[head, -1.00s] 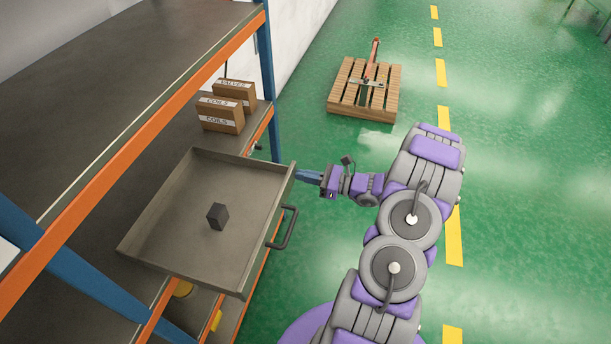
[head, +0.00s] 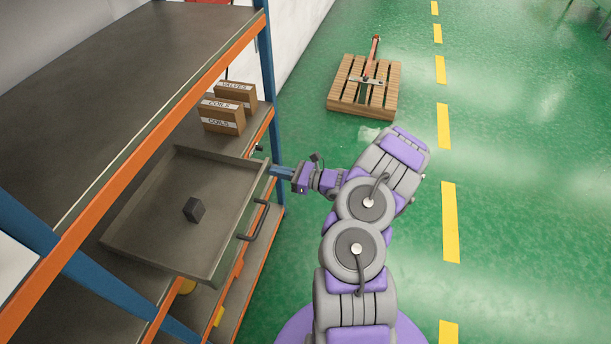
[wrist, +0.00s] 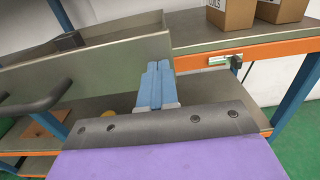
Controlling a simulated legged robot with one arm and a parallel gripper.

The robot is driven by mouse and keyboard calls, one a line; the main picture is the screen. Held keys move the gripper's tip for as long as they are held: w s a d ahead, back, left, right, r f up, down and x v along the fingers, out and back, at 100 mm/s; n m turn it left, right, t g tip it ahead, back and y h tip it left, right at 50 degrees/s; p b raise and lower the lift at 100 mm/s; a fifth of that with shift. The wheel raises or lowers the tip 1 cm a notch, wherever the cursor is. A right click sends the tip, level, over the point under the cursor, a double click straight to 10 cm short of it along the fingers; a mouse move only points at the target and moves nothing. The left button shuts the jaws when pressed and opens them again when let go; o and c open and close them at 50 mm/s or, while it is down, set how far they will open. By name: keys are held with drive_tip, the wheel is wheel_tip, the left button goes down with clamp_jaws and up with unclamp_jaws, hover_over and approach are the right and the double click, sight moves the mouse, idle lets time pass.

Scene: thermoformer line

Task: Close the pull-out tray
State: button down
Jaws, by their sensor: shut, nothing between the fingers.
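The grey pull-out tray (head: 130,232) sticks out of the shelf rack, partly open. A small dark block (head: 194,209) lies on its floor. Its dark bar handle (head: 257,222) is on the front panel. My gripper (head: 273,171) is shut and empty, its blue fingertips at the far end of the tray front, seemingly touching it. In the wrist view the shut blue fingers (wrist: 158,70) lie against the front panel (wrist: 100,68), near its right end. The handle (wrist: 38,105) shows there at the left, apart from the fingers.
Labelled cardboard boxes (head: 222,115) stand on the shelf behind the tray. The blue rack post (head: 268,70) and orange beams (head: 130,145) are close by. A wooden pallet (head: 365,88) with a red-handled tool stands on the green floor. The floor to the right is clear.

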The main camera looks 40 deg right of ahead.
sight(246, 169)
drive_tip(key=b+x, duration=0.3)
drive_tip(key=x, duration=0.9)
drive_tip(key=shift+w, duration=0.1)
drive_tip(key=shift+s+d, duration=0.2)
drive_tip(key=shift+s, duration=0.15)
drive_tip(key=p+v, duration=0.3)
drive_tip(key=v, duration=1)
drive_tip(key=shift+p, duration=0.3)
